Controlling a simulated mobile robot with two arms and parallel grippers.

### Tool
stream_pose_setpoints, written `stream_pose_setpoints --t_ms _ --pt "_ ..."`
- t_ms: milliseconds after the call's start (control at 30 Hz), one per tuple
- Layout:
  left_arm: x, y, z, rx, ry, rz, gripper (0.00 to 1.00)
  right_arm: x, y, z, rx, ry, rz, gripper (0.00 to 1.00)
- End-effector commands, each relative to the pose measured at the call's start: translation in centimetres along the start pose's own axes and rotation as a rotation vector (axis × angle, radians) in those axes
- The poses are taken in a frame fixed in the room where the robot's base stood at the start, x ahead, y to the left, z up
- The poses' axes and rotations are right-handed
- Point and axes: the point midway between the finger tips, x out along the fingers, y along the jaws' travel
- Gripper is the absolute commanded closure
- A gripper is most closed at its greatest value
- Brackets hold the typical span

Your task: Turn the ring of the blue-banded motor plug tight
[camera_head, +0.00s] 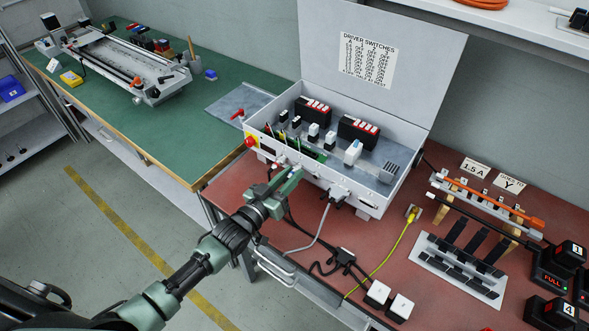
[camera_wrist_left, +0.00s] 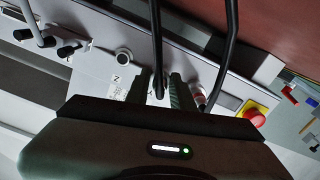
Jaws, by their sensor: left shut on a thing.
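The grey control box (camera_head: 372,192) stands open on the red-brown bench, with connectors along its front face. My left gripper (camera_head: 292,176) is at this face, left of the middle, and shut on a plug. In the left wrist view the fingers (camera_wrist_left: 160,90) close around the plug, which has a black cable (camera_wrist_left: 156,40) running up from it. Fingers hide most of the plug, and I cannot make out a blue band or how far its ring is turned. A second plug with a reddish band (camera_wrist_left: 199,97) and its own black cable sits beside the fingers. My right gripper is not in view.
A red stop button (camera_head: 251,142) is at the box's left corner. A round socket (camera_wrist_left: 124,58) shows beside the held plug. Black cables, a grey cable (camera_head: 312,236) and a yellow cable (camera_head: 395,246) hang or lie in front. A black-slotted rack (camera_head: 430,262) stands right.

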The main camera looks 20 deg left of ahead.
Motion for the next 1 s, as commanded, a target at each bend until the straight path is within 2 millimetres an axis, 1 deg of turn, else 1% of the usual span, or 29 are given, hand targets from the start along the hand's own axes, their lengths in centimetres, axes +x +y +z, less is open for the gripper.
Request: stream_pose_setpoints --t_ms 133,167,200,467,533,567,667,700,800,900,1000 --pt "0.0 0.0 0.1 -0.002 0.000 0.000 1.00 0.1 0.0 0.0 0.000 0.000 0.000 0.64" --pt "0.0 0.0 0.1 -0.003 0.000 0.000 0.68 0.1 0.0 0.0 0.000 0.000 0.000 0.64" --pt "0.0 0.0 0.1 -0.003 0.000 0.000 0.65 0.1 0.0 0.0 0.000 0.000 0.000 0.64" --pt "0.0 0.0 0.0 -0.008 0.000 0.000 0.65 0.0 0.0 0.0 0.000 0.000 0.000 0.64" --pt "0.0 0.0 -0.1 -0.057 0.000 0.000 0.65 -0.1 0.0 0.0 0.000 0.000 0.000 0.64" --pt "0.0 0.0 -0.1 -0.106 0.000 0.000 0.65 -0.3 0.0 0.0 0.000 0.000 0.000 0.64" --pt "0.0 0.0 -0.1 -0.353 -0.001 0.001 0.65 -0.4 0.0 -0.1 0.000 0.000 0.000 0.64" --pt "0.0 0.0 0.0 -0.464 -0.001 0.001 0.65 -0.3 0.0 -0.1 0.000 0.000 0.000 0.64" --pt "0.0 -0.1 0.1 -0.700 0.000 0.001 0.65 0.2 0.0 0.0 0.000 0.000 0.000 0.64" --pt "0.0 0.0 0.1 -0.840 0.000 0.002 0.65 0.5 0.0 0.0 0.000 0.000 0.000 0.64" --pt "0.0 -0.1 0.1 -0.923 0.000 0.001 0.65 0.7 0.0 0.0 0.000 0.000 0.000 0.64"
